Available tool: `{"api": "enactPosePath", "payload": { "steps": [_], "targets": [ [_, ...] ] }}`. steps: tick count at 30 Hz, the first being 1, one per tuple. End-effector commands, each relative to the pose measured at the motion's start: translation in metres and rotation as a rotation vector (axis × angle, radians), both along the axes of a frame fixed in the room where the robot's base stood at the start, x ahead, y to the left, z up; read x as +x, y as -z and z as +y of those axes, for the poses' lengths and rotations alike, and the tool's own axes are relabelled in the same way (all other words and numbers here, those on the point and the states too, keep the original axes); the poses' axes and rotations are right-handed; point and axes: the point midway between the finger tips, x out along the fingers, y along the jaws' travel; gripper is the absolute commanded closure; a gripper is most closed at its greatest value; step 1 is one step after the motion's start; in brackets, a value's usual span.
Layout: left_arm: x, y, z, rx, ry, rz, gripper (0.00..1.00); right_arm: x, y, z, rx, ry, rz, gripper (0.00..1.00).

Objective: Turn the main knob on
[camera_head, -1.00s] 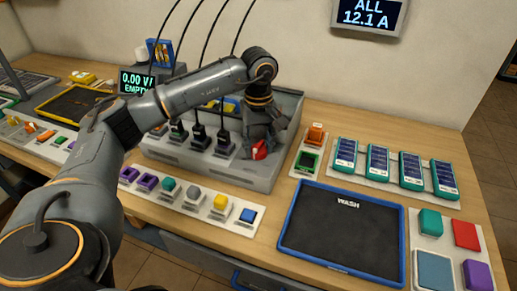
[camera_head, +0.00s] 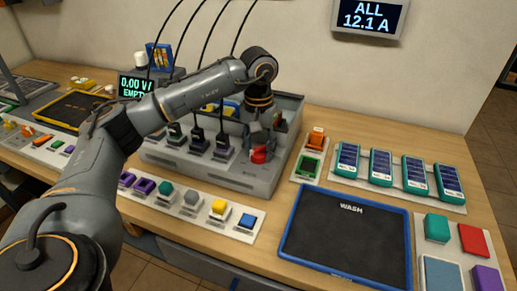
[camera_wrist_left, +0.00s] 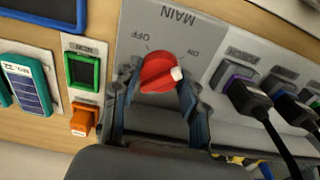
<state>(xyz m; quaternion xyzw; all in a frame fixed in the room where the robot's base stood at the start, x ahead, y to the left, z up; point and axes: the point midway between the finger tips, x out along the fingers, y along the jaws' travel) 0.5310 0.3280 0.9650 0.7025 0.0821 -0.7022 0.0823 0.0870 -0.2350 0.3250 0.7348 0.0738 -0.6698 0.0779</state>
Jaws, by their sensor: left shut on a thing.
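The main knob (camera_wrist_left: 158,74) is red with a white pointer mark, on a grey panel (camera_wrist_left: 225,40) labelled MAIN, OFF and ON. In the left wrist view its white mark points right, to the side of the ON label. My left gripper (camera_wrist_left: 160,90) is shut on the knob, with one finger on each side of it. In the head view the knob (camera_head: 259,156) shows red below my left gripper (camera_head: 260,148), at the right end of the grey charging unit (camera_head: 215,172). My right gripper is not in view.
Black plugs with cables (camera_head: 197,140) stand in the unit left of the knob. A small green-framed device (camera_head: 308,167) and teal batteries (camera_head: 381,163) are to the right. The WASH tray (camera_head: 345,235) lies in front. A wall display (camera_head: 367,15) reads ALL 12.1 A.

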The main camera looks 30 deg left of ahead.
Motion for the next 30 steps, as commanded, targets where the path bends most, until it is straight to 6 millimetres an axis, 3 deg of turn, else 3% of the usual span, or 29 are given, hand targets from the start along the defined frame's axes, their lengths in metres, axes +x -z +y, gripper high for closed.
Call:
{"api": "enactPosePath", "payload": {
  "steps": [14, 15, 18, 30],
  "targets": [
    [-0.0004, 0.0007, -0.0003, 0.001, 0.015, 0.002, 0.88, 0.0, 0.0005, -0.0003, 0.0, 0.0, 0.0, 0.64],
    [-0.0004, 0.0007, -0.0003, 0.001, 0.015, 0.002, 0.51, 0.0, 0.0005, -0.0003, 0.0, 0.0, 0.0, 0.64],
    [-0.0004, 0.0006, -0.0003, 0.001, 0.015, 0.002, 0.34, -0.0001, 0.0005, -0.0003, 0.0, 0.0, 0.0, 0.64],
    [0.0004, -0.0068, -0.0002, 0.0, 0.012, 0.0, 0.34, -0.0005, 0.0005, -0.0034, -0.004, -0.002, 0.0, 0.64]
  ]
}}
